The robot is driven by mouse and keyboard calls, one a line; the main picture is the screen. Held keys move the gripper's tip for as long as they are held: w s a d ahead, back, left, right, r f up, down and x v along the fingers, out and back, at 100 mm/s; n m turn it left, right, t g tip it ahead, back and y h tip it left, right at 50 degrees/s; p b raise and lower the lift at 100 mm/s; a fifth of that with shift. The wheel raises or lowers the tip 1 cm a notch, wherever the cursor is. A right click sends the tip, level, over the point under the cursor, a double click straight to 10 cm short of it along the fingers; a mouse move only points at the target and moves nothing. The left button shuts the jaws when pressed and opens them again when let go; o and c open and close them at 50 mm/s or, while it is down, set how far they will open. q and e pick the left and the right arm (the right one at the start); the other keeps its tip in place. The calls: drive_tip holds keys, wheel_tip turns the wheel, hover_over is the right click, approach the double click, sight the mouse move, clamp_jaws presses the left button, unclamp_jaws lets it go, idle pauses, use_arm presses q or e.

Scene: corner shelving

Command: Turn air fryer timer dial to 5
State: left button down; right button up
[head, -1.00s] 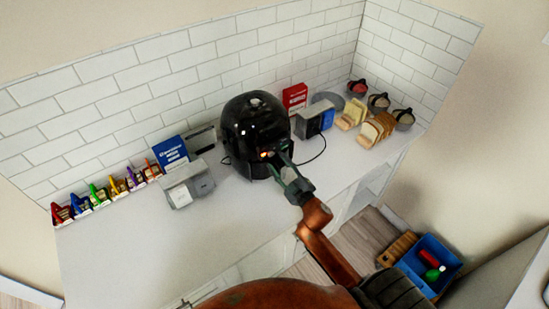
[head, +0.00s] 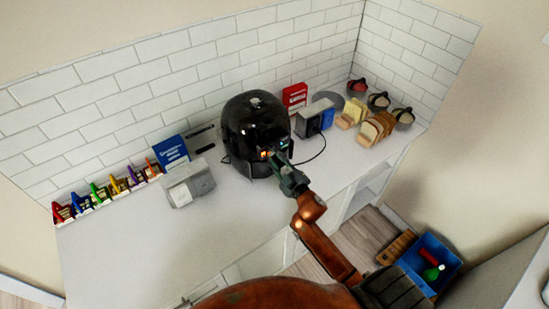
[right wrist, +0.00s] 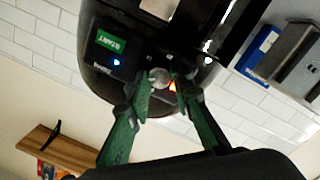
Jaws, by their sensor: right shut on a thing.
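The black air fryer (head: 254,122) stands upright on the white counter, its front panel facing me. In the right wrist view, where it appears upside down, its panel shows a round silvery timer dial (right wrist: 160,77), a green START label (right wrist: 110,42), a blue light and an orange light. My right gripper (head: 280,160) is at the panel. In the right wrist view its green fingers (right wrist: 161,84) sit on both sides of the dial and are shut on it. The dial's numbers cannot be read. My left gripper is not in view.
The white counter (head: 140,240) is clear in front. Grey boxes (head: 188,184) and a blue box stand left of the fryer. A grey device (head: 313,116) and bread racks (head: 372,132) stand to its right. A blue bin (head: 437,254) is on the floor.

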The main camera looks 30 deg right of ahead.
clamp_jaws()
drive_tip(key=shift+f+n, duration=0.1)
drive_tip(key=shift+n, duration=0.2)
drive_tip(key=n+b, duration=0.1)
drive_tip(key=n, duration=0.3)
drive_tip(key=shift+f+b, duration=0.1)
drive_tip(key=shift+b, duration=0.3)
drive_tip(key=n+b, duration=0.1)
drive_tip(key=n, duration=0.3)
drive_tip(key=shift+t, duration=0.3)
drive_tip(key=shift+n+y+b, duration=0.3)
drive_tip(key=shift+n+b, duration=0.5)
drive_tip(key=shift+n, duration=1.1)
drive_tip(key=o, duration=0.8)
unclamp_jaws()
